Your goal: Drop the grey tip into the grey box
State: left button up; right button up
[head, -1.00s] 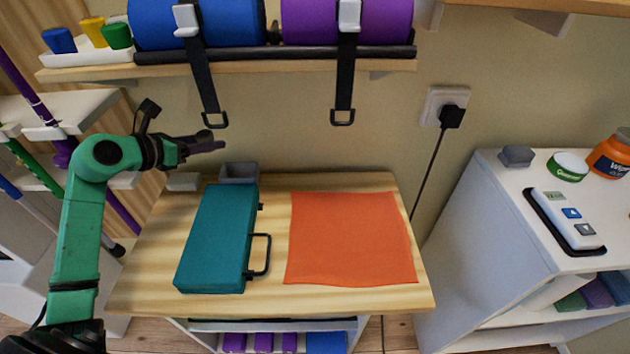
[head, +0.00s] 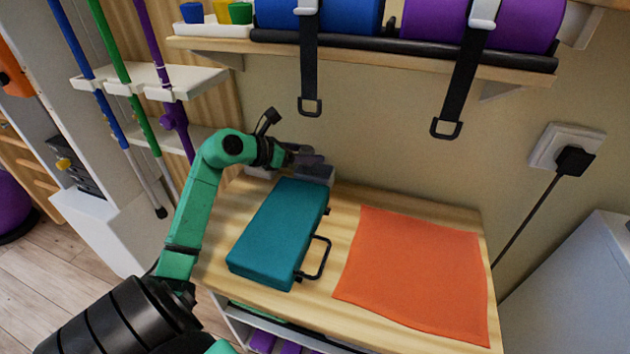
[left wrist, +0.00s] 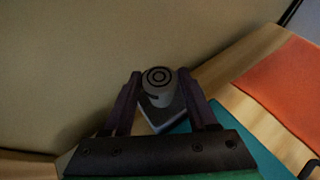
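My left gripper (head: 308,158) is at the back of the wooden bench, just above the grey box (head: 318,175), and partly hides it. In the left wrist view the two dark fingers (left wrist: 160,80) flank the grey tip (left wrist: 158,88), a short cylinder with rings on its end face, and are shut on it. Part of the grey box (left wrist: 168,118) shows below and behind the tip. The tip cannot be made out clearly in the head view. My right gripper is not in view.
A teal case (head: 275,235) with a black handle lies on the bench in front of the box. An orange cloth (head: 415,270) lies to its right. Straps (head: 308,70) hang from the shelf above. Crutches and poles (head: 130,85) stand at the left.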

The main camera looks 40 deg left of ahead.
pick_arm(q)
jog(key=shift+o, duration=0.6)
jog(key=shift+s+a, duration=0.1)
jog(key=shift+s, duration=0.15)
jog(key=b+v, duration=0.1)
jog(key=v, duration=1.3)
jog(key=shift+b, duration=0.3)
